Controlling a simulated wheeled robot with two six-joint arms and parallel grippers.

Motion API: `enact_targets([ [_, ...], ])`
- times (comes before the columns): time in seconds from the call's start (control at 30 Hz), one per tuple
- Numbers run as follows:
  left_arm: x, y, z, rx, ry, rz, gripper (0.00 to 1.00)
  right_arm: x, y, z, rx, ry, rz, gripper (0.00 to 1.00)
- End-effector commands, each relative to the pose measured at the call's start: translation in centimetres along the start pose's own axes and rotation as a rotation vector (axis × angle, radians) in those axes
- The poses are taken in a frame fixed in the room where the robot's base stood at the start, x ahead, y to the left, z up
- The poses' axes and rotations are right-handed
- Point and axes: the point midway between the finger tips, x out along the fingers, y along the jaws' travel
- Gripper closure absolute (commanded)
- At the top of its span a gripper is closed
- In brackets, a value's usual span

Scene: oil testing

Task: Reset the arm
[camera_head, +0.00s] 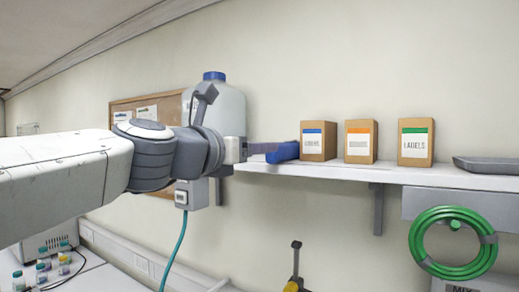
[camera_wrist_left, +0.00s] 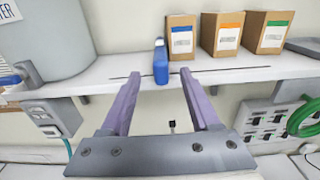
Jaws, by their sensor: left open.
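My left arm (camera_head: 70,165) reaches in from the left in the head view, stretched out level in front of the wall. My left gripper (camera_head: 262,148) is at its end, close to the left part of the wall shelf. In the left wrist view the two purple fingers of the left gripper (camera_wrist_left: 162,82) stand wide apart with nothing between them that I can see held. A blue upright container (camera_wrist_left: 160,62) stands on the shelf beyond the fingertips; in the head view a blue piece (camera_head: 283,152) shows beside the fingers. My right gripper is in neither view.
The wall shelf (camera_head: 460,177) carries three cartons with blue (camera_head: 318,141), orange (camera_head: 361,141) and green (camera_head: 415,142) bands, and a grey tray (camera_head: 490,165). A large capped jug (camera_head: 230,100) stands behind my wrist. A green hose coil (camera_head: 453,243) hangs below.

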Motion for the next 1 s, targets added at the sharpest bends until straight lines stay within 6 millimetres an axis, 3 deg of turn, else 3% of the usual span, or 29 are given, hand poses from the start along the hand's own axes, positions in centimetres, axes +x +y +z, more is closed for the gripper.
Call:
enact_targets([
  [0.47, -0.3, 0.0, -0.1, 0.003, 0.002, 0.001, 0.38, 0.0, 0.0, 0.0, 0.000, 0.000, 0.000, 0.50],
  [0.57, 0.0, 0.6, -1.5, 0.055, 0.033, 0.009, 0.38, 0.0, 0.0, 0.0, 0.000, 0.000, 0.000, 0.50],
  [0.67, 0.5, 1.9, -5.4, 0.221, 0.125, 0.023, 0.38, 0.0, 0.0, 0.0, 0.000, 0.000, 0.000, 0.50],
  [0.77, 0.4, 4.1, -11.9, 0.493, 0.281, 0.010, 0.38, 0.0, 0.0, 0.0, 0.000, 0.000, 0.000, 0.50],
  [0.8, 0.1, 5.1, -14.8, 0.617, 0.353, -0.011, 0.38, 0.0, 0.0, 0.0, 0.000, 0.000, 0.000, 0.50],
  [0.87, -0.7, 6.4, -19.2, 0.806, 0.461, -0.064, 0.38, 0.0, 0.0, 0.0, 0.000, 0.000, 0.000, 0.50],
  [1.0, -4.3, 8.9, -29.2, 1.220, 0.692, -0.284, 0.38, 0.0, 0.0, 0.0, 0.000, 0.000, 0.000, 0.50],
])
